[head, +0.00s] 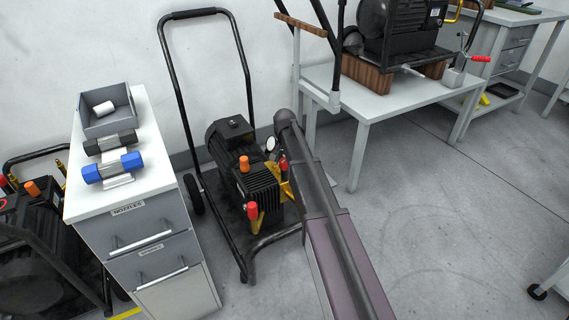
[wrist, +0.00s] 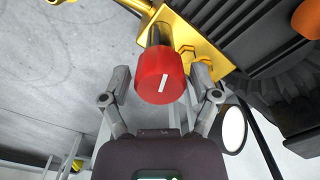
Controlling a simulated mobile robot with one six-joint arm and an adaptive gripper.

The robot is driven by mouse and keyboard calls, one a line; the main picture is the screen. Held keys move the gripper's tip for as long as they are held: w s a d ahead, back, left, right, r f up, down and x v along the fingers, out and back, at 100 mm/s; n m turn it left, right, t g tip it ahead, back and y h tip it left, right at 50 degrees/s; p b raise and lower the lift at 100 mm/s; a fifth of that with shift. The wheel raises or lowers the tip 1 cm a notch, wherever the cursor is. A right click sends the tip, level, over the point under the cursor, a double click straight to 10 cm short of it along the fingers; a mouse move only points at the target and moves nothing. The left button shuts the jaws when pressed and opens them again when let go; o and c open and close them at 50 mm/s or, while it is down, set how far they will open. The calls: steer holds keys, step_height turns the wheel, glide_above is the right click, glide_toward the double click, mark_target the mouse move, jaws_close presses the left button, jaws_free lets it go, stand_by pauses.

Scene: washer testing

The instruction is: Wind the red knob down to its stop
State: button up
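The red knob (wrist: 160,78) with a white line on its top sits on a dark stem over a yellow bracket (wrist: 200,40) in the wrist view. My gripper (wrist: 160,77) is open around it, with one finger on each side. A small gap shows between each finger and the knob. In the head view, my arm hides the gripper. Two red parts show there on the compressor (head: 240,175), an upper one (head: 283,164) beside my arm and a lower one (head: 252,210); I cannot tell for sure which is the knob.
A gauge (wrist: 234,128) is close to my right finger in the wrist view. An orange cap (head: 244,163) stands on the compressor. A drawer cabinet (head: 150,235) is at the left and a table (head: 385,100) behind at the right. Open floor (head: 450,230) lies at the right.

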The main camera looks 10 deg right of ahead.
steer(key=c, duration=0.7)
steer(key=shift+o, duration=0.2)
steer(key=shift+n, duration=0.4)
steer(key=n, duration=1.2)
steer(key=o, duration=1.1)
steer(key=shift+o, duration=0.2)
